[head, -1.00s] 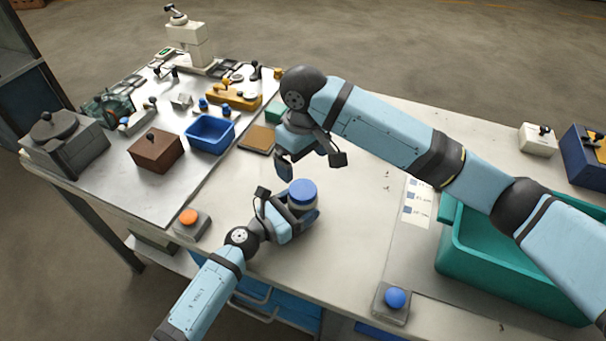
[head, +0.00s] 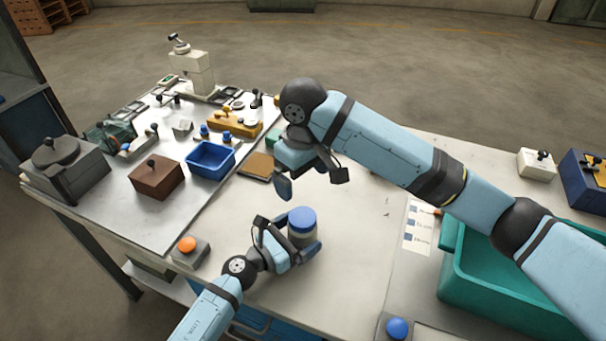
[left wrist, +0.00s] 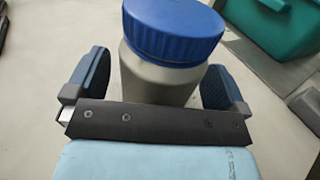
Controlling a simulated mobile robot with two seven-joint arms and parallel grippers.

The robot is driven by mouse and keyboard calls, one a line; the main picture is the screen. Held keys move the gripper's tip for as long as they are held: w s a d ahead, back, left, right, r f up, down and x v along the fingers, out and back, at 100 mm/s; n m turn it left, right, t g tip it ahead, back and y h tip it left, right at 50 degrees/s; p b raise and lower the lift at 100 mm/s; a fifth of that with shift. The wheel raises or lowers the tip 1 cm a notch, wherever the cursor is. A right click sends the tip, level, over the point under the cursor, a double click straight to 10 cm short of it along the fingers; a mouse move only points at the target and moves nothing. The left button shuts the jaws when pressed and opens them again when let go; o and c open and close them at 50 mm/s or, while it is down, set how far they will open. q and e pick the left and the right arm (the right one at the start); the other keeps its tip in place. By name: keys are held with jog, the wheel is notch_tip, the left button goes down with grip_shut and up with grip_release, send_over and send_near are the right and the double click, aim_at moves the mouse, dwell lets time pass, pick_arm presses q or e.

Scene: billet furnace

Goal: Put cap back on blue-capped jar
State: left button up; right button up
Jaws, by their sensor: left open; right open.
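The jar (head: 302,238) is grey with a blue cap (head: 302,217) on its top; it stands upright on the pale table. My left gripper (head: 291,246) is open around the jar body, below the cap; small gaps show beside the fingers in the wrist view. My right gripper (head: 285,186) is open and empty, above and behind the jar, apart from the cap. Its far finger is partly hidden.
A teal bin (head: 470,285) stands at the right. An orange button (head: 187,245) and a blue button (head: 397,328) are near the front edge. A blue tray (head: 211,160) and brown box (head: 156,177) are at the left.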

pick_arm(q)
jog(key=b+v, duration=0.2)
jog(key=v, duration=1)
jog(key=shift+s+a, duration=0.15)
jog(key=shift+a, duration=0.1)
jog(key=shift+s+a+r, duration=0.1)
jog(key=shift+s+a, duration=0.2)
jog(key=shift+a, duration=0.05)
